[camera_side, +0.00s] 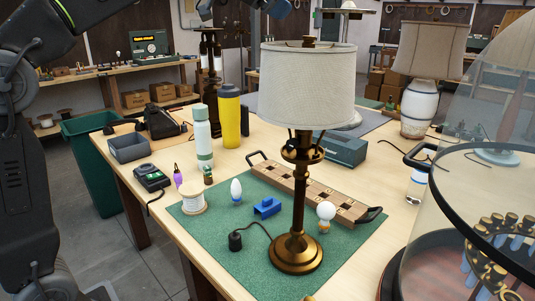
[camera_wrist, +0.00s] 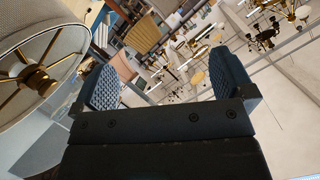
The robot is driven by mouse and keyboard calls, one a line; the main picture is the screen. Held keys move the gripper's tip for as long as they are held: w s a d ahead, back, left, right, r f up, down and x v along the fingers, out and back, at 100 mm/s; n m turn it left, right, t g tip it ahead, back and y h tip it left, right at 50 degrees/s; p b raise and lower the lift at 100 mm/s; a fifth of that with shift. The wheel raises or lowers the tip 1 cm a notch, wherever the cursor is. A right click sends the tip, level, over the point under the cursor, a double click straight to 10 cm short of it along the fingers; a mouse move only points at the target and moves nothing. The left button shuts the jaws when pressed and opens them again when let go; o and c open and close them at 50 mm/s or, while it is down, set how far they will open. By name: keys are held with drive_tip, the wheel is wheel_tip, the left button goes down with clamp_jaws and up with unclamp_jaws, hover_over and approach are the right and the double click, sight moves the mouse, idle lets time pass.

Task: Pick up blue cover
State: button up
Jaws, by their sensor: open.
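The blue cover (camera_side: 266,208) is a small blue block-like piece lying on the green mat (camera_side: 217,249) in the side view. It sits between the white candle-shaped bulb (camera_side: 236,191) and the stem of the brass table lamp (camera_side: 299,190). My gripper (camera_wrist: 165,80) shows in the wrist view with its two ridged fingers wide apart and nothing between them. It points away from the mat, toward shelves and hanging lamps. The cover does not show in the wrist view. The gripper's fingers cannot be made out in the side view.
The lamp's wide shade (camera_side: 308,85) stands high above the mat, right of the cover; a shade (camera_wrist: 35,60) also fills the wrist view's left. A wooden tray (camera_side: 310,190) lies behind the cover, a thread spool (camera_side: 192,198) left, and a round bulb (camera_side: 326,212) right.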

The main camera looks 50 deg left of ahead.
drive_tip(key=w+a+f+n+g+y, duration=0.1)
drive_tip(key=w+a+f+n+g, duration=0.1)
drive_tip(key=w+a+f+n, duration=0.55)
drive_tip(key=n+g+h, duration=0.2)
drive_tip(key=n+g, duration=1)
drive_tip(key=n, duration=0.4)
hover_over(267, 198)
wheel_tip(267, 198, down, 37)
drive_tip(key=f, duration=0.8)
drive_tip(key=shift+s+d, duration=0.2)
drive_tip(key=shift+w+a+f, duration=0.1)
drive_tip(key=shift+f, duration=1.35)
drive_tip(key=shift+w+f, duration=0.1)
drive_tip(key=shift+f, duration=1.35)
drive_tip(key=c, duration=0.8)
